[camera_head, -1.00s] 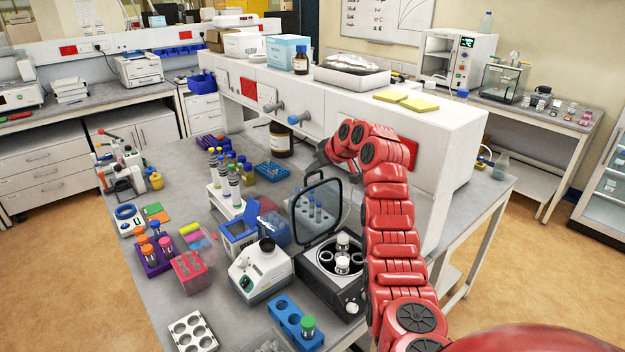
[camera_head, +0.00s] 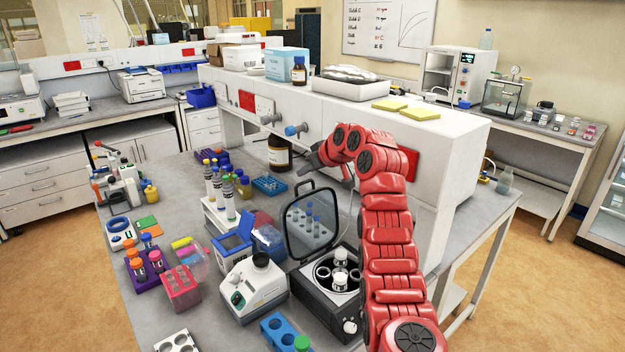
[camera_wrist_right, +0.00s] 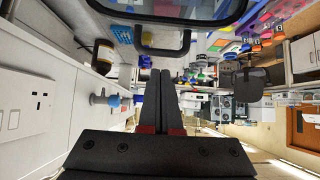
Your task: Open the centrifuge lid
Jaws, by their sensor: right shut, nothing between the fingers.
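The centrifuge (camera_head: 318,299) is a dark box with a grey top on the front bench, its rotor bowl uncovered and white-capped tubes inside. Its dark-framed, clear lid (camera_head: 289,228) stands raised, nearly upright, at the bowl's back edge. My right gripper (camera_head: 318,160) is shut and empty, just above and behind the lid's top edge, apart from it as far as I can see. In the right wrist view the shut fingers (camera_wrist_right: 154,75) point toward the lid's handle (camera_wrist_right: 188,42), with the lid's frame along the top. My left gripper is not in view.
A white shelf unit (camera_head: 455,160) stands close behind my right arm. A brown bottle (camera_head: 279,157) and a blue rack (camera_head: 269,186) are beyond the lid. A white device (camera_head: 252,288), a blue box (camera_head: 233,240) and tube racks crowd the bench left of the centrifuge.

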